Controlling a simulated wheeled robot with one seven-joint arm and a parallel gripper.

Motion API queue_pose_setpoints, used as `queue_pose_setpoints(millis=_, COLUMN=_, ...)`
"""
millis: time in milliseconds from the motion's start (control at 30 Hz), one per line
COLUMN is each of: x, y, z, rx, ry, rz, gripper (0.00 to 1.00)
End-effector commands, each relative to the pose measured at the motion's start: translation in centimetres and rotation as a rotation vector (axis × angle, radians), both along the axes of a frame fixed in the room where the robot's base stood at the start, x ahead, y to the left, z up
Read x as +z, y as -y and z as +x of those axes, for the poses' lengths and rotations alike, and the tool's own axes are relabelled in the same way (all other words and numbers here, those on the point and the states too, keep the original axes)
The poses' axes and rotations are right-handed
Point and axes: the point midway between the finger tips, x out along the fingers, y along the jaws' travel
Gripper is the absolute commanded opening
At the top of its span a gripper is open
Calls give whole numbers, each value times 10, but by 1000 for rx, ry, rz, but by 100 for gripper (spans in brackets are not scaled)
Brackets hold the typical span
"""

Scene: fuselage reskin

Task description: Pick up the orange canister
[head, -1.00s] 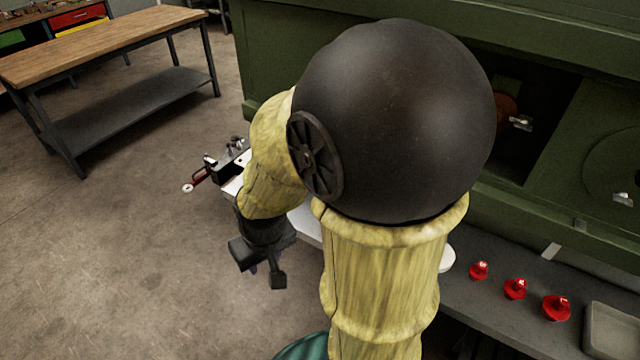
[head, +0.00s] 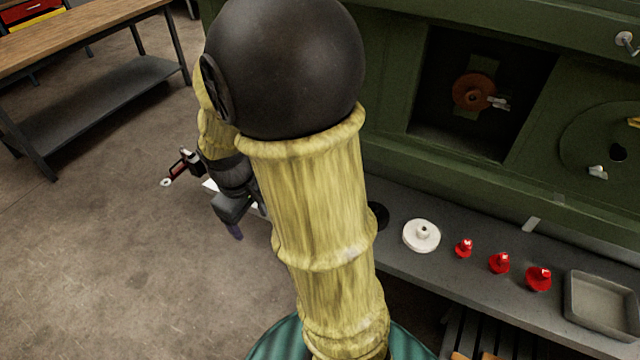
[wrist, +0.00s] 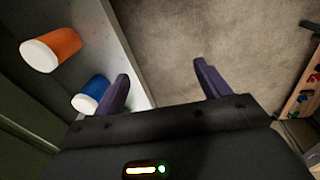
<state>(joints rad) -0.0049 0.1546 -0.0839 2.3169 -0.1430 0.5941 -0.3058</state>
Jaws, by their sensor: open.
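In the wrist view an orange canister (wrist: 61,44) with a white end lies or stands on a pale shelf at the upper left. A blue canister (wrist: 95,88) with a white end is below it, close to the left finger. My gripper (wrist: 160,78) is open and empty, its dark purple fingers spread over the shelf edge and bare floor. The orange canister is to the left of both fingers, apart from them. In the head view my gripper (head: 236,225) is partly hidden by my arm, and the orange canister is not visible there.
A grey ledge (head: 405,262) runs along the green fuselage wall. It bears a white disc (head: 421,236), red knobbed pieces (head: 499,263) and a grey tray (head: 603,304). An orange-brown round part (head: 473,91) sits in the wall opening.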

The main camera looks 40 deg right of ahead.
Motion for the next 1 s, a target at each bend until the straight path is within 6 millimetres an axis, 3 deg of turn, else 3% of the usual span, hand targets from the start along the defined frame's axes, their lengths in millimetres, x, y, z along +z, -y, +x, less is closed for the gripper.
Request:
queue_pose_setpoints(millis=33, x=9, y=17, z=15, rx=78, ry=-56, rz=-42, gripper=75)
queue_pose_setpoints(millis=200, x=32, y=78, z=49, rx=354, ry=-284, rz=-184, gripper=75)
queue_pose_setpoints(millis=400, x=56, y=130, z=69, rx=547, ry=-511, rz=-274, gripper=75)
queue_pose_setpoints(millis=533, x=61, y=141, z=71, rx=580, ry=-560, rz=-287, gripper=75)
queue_pose_setpoints(millis=800, x=60, y=142, z=71, rx=581, ry=-560, rz=-286, gripper=75)
queue_pose_setpoints(millis=1000, x=46, y=148, z=65, rx=583, ry=-563, rz=-286, gripper=75)
